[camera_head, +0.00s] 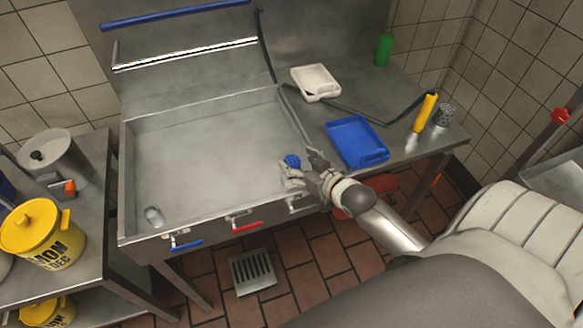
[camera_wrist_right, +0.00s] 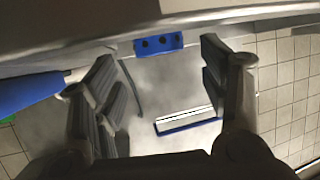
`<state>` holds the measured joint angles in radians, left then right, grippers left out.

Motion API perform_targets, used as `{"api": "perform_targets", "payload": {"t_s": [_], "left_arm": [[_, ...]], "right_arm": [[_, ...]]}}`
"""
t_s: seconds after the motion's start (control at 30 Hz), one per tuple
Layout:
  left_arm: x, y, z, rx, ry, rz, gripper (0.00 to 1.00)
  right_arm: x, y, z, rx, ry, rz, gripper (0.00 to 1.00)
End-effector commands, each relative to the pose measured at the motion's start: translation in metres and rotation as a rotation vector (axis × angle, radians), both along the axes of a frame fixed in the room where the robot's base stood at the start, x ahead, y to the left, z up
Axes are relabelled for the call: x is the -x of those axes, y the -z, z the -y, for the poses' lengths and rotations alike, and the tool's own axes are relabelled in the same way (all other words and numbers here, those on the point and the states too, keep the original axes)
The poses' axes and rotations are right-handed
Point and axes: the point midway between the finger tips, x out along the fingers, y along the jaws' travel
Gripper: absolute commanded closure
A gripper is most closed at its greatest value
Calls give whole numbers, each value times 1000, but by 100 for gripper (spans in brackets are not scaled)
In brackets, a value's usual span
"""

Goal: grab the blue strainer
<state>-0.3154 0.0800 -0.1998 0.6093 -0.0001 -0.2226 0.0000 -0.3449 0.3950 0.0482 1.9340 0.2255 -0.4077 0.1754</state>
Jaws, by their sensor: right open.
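A small blue piece (camera_head: 292,161) shows just past my right gripper, at the right front of the wide metal basin. In the right wrist view, a blue piece with dark holes (camera_wrist_right: 158,44) lies between and beyond the fingers; it seems to be the same piece. I cannot tell for sure that it is the strainer. My right gripper (camera_head: 304,170) is open and empty at the basin's front right rim; its fingers also show in the wrist view (camera_wrist_right: 165,95). A shallow blue tray (camera_head: 345,135) lies on the counter right of the basin. My left gripper is not in view.
The basin (camera_head: 215,150) is mostly bare, with a small clear cup (camera_head: 154,216) at front left. A white tray (camera_head: 316,83), a green bottle (camera_head: 383,50) and a yellow-handled tool (camera_head: 425,112) are on the counter. Yellow pots (camera_head: 42,232) stand at left.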

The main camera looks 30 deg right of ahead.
Motion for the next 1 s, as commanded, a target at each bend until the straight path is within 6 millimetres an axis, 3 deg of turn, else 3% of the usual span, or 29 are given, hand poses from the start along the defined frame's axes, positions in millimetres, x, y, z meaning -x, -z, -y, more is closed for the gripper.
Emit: {"api": "perform_targets", "payload": {"t_s": [0.27, 0.4, 0.7, 1.0], "left_arm": [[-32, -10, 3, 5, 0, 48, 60], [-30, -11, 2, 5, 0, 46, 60], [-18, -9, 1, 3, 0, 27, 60], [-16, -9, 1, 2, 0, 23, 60]], "right_arm": [[-27, 20, -2, 0, 1, 0, 32], [-39, 25, -2, 0, 0, 1, 32], [-41, 27, -3, 0, -1, 0, 32], [-41, 27, -3, 0, 0, 0, 71]]}}
